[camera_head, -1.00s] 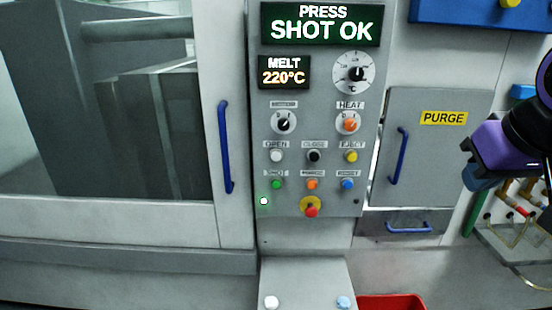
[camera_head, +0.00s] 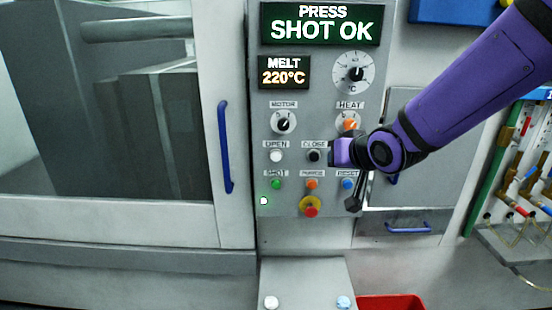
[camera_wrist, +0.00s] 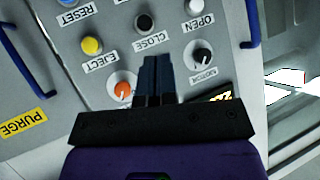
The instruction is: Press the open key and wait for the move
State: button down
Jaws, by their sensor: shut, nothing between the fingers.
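The open key (camera_head: 276,156) is a white round button on the grey control panel (camera_head: 262,225), with the label OPEN above it. It also shows at the top of the wrist view (camera_wrist: 194,7). The black close key (camera_head: 314,156) is to its right, and is seen in the wrist view (camera_wrist: 144,22) too. My gripper (camera_head: 334,148) is in front of the panel, right of the close key, and hides the eject key in the head view. In the wrist view my dark fingers (camera_wrist: 154,60) are together and empty, apart from the open key.
The display (camera_head: 320,24) reads PRESS SHOT OK; the melt display (camera_head: 284,72) reads 220°C. The yellow eject key (camera_wrist: 92,46) and orange heat knob (camera_wrist: 123,90) are near my fingers. A blue door handle (camera_head: 225,147) stands left of the panel. A red emergency button (camera_head: 311,211) sits below.

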aim_at(276, 157)
jog(key=w+a+f+y, duration=0.1)
jog(key=a+f+y, duration=0.2)
jog(key=a, duration=0.3)
jog(key=w+a+f+t+y, duration=0.1)
jog(key=a+f+y, duration=0.2)
jog(key=a, duration=0.4)
jog(key=shift+w+f+y, duration=0.25)
jog(key=shift+f+y, duration=0.15)
jog(key=shift+f, duration=0.5)
jog(key=shift+a, duration=0.1)
jog(key=shift+w, duration=4.4)
jog(key=shift+w, duration=0.2)
jog(key=shift+w, duration=0.2)
